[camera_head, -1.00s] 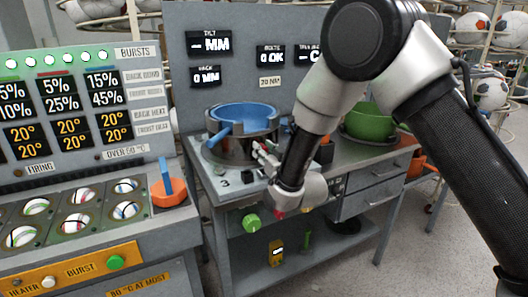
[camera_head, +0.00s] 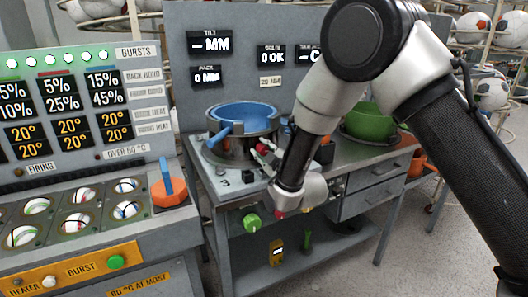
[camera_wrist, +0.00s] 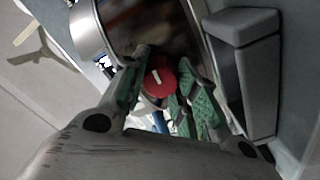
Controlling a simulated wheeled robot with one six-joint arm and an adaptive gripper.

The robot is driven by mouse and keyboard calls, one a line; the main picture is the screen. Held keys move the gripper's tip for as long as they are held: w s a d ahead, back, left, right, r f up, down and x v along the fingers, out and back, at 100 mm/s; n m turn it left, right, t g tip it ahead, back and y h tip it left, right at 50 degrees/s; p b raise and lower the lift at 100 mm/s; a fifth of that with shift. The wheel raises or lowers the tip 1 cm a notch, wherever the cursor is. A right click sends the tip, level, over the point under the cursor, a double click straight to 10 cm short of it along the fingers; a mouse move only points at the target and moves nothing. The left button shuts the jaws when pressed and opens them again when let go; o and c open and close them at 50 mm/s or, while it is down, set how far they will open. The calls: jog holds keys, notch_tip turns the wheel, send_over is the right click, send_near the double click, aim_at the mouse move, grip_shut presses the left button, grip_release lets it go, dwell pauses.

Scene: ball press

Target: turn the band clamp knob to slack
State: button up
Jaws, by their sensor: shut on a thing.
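The band clamp knob (camera_wrist: 160,77) is a small red disc with a white mark, seen in the wrist view. My gripper (camera_wrist: 164,92) is shut on it, one green finger pad at its left and others at its right. In the head view, my gripper (camera_head: 267,156) reaches the right side of the metal band (camera_head: 225,155) around the blue bowl (camera_head: 244,114). Red of the knob (camera_head: 262,148) shows by the fingers there; much of the clamp is hidden by them.
A green bowl (camera_head: 372,121) stands at the right of the bench. A control panel (camera_head: 75,100) stands at the left with an orange-based blue lever (camera_head: 166,177).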

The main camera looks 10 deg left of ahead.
jog(key=shift+n, duration=0.7)
jog(key=o, duration=0.7)
jog(key=shift+o, duration=0.2)
jog(key=v, duration=1.2)
jog(key=shift+d, duration=0.1)
